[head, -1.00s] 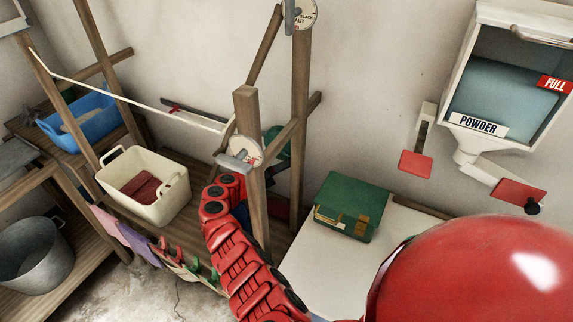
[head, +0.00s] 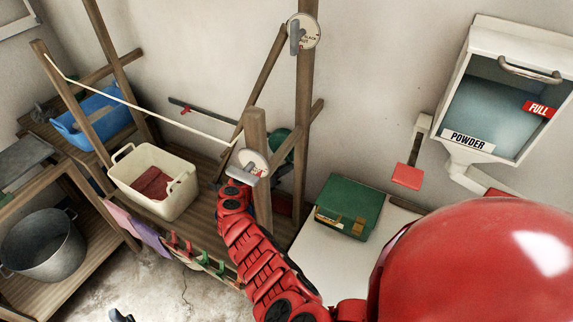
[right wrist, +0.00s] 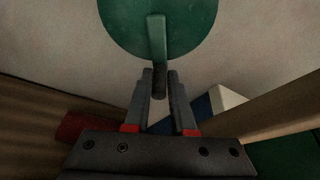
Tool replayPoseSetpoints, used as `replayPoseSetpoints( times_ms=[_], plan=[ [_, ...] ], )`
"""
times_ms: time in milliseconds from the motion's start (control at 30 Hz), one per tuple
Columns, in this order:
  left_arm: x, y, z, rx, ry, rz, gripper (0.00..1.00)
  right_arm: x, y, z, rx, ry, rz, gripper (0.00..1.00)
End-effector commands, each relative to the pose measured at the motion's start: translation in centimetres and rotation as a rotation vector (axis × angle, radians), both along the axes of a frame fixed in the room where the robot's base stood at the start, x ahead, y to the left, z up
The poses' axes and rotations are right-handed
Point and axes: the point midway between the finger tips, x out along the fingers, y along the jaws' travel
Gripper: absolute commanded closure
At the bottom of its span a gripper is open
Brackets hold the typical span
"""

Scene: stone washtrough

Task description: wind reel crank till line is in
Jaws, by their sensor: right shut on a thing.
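The green reel (right wrist: 158,22) fills the top of the right wrist view as a round disc with a green crank arm hanging down its middle. The dark crank handle (right wrist: 160,90) sits between the fingers of my right gripper (right wrist: 160,78), which is shut on it. In the head view the reel (head: 281,146) is partly hidden behind a wooden post, and my right fingers cannot be made out. The pale line (head: 150,108) slopes from a left post down to the middle post. A dark piece at the bottom edge may be my left gripper (head: 121,315); its jaws do not show.
A cream tub (head: 155,182), blue basin (head: 88,118) and metal bucket (head: 42,245) are at left. A green box (head: 349,206) and powder dispenser (head: 508,90) are at right.

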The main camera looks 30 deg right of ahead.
Motion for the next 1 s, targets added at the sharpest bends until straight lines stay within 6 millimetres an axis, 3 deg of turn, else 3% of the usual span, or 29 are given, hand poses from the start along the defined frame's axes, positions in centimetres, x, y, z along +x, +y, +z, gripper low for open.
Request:
replayPoseSetpoints(
  times_ms=[633, 667, 800, 1000],
  plan=[
    [0.00, 0.00, 0.51, 0.000, 0.000, 0.000, 0.50, 0.35, 0.15, 0.03, 0.030, -0.056, 0.001, 1.00],
    [-0.01, 0.00, 0.51, 0.000, 0.000, 0.000, 0.50, 0.35, 0.15, 0.03, 0.030, -0.056, 0.001, 0.73],
    [0.00, 0.00, 0.50, 0.000, 0.000, 0.000, 0.50, 0.32, 0.15, -0.01, 0.030, -0.056, 0.001, 0.50],
    [-0.01, 0.00, 0.49, 0.000, 0.000, 0.000, 0.50, 0.28, 0.15, -0.08, 0.031, -0.054, -0.001, 0.50]
  ],
)
